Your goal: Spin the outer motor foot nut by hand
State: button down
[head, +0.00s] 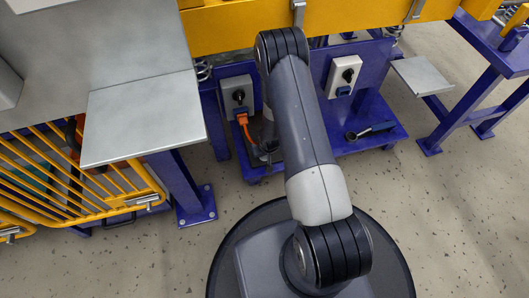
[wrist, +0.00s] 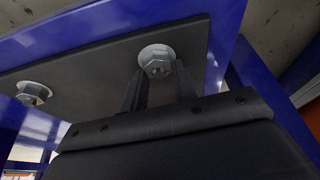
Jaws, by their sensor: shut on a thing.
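In the wrist view a hex nut (wrist: 156,63) on a round washer sits on the underside of a dark grey plate (wrist: 100,68). My gripper (wrist: 158,78) reaches up from below, with its two dark fingers shut on this nut, one on each side. A second hex nut (wrist: 33,93) with a washer is on the same plate, to the left and apart from the fingers. The pictures do not show which nut is the outer one. In the head view my gripper is hidden behind my arm, and neither nut can be seen.
Blue frame members (wrist: 226,40) stand close around the plate. Two grey switch boxes (head: 236,90) (head: 343,72) flank my arm, with an orange plug (head: 243,120) at the left one. A dark tool (head: 371,131) lies on the blue base. Bare floor (head: 440,215) is at right.

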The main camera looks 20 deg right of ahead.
jog(key=shift+r+n+y+p, duration=0.15)
jog(key=shift+n+y+p, duration=0.55)
jog(key=shift+n+p, duration=2.3)
jog(key=shift+m+p, duration=0.8)
jog(key=shift+p, duration=0.4)
jog(key=shift+w+n+p, duration=0.1)
jog(key=shift+n+p, duration=0.2)
jog(key=shift+p, duration=0.15)
jog(key=shift+n+g+y+p, duration=0.3)
jog(key=shift+n+p, duration=0.1)
jog(key=shift+p, duration=0.05)
jog(key=shift+n+y+p, duration=0.3)
jog(key=shift+n, duration=0.8)
jog(key=shift+n+g, duration=0.4)
jog(key=shift+n, duration=0.2)
